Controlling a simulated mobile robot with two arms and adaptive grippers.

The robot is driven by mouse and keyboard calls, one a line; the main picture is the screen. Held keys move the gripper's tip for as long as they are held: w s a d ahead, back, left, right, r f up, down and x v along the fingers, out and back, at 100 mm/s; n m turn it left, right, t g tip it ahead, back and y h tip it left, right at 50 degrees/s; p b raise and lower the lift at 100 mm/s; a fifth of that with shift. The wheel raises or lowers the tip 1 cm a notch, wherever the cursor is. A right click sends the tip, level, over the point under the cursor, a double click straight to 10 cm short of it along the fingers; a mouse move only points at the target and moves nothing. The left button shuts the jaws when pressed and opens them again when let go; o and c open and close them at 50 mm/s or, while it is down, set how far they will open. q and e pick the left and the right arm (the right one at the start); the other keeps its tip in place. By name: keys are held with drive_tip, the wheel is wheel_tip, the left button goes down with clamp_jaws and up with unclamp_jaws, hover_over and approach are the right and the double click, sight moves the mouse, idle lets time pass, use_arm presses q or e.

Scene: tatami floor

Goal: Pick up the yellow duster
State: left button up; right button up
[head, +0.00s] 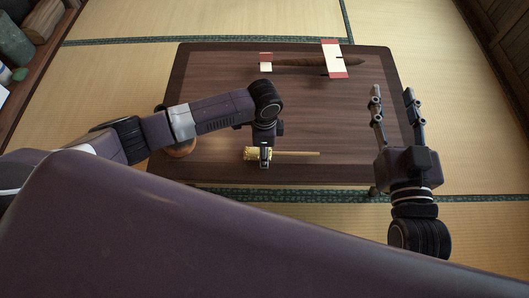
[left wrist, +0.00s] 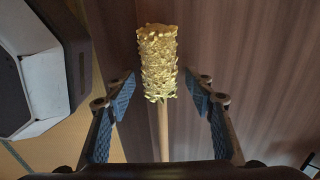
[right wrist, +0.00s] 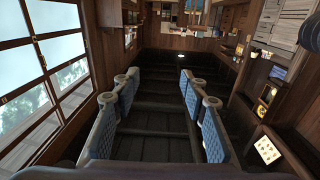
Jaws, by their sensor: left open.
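The yellow duster (head: 285,154) lies near the front edge of the dark wooden table, its fluffy head to the left and its thin wooden handle to the right. My left gripper (head: 264,153) points down over it and hides part of the head. In the left wrist view, the duster's yellow head (left wrist: 158,60) and handle show between the two open fingers (left wrist: 160,95), apart from both. I cannot tell the remaining height gap. My right gripper (head: 392,92) is open and empty over the table's right side; its spread fingers also show in the right wrist view (right wrist: 158,88).
The wooden table (head: 215,75) stands on a tatami floor. A long brown object with white and red paper pieces (head: 333,60) lies at its back. A round orange-brown thing (head: 182,149) is partly hidden by my left arm. A shelf (head: 50,45) stands at far left. The table's middle is clear.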

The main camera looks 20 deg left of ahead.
use_arm(q)
clamp_jaws()
idle(0.3)
wheel_tip(320, 180, up, 4)
drive_tip(key=shift+p, duration=0.9)
wheel_tip(320, 180, up, 5)
drive_tip(key=shift+f+p, duration=0.1)
drive_tip(key=shift+p, duration=0.85)
use_arm(e)
drive_tip(key=s+d+f+g+h, duration=0.15)
drive_tip(key=s+f+g, duration=0.25)
drive_tip(key=f, duration=0.4)
drive_tip(key=s+d+f+g+h, duration=0.1)
drive_tip(key=s+d+f+g, duration=0.3)
drive_tip(key=f, duration=0.3)
use_arm(q)
wheel_tip(320, 180, up, 11)
drive_tip(key=p, duration=0.3)
drive_tip(key=shift+p, duration=0.35)
use_arm(e)
drive_tip(key=s+d+f+g+h, duration=0.1)
drive_tip(key=s+d+f+g, duration=0.1)
drive_tip(key=s+g, duration=0.4)
drive_tip(key=s+f, duration=0.1)
drive_tip(key=s, duration=0.4)
drive_tip(key=shift+s+m, duration=0.25)
drive_tip(key=shift+m, duration=0.15)
drive_tip(key=shift+d+f, duration=0.1)
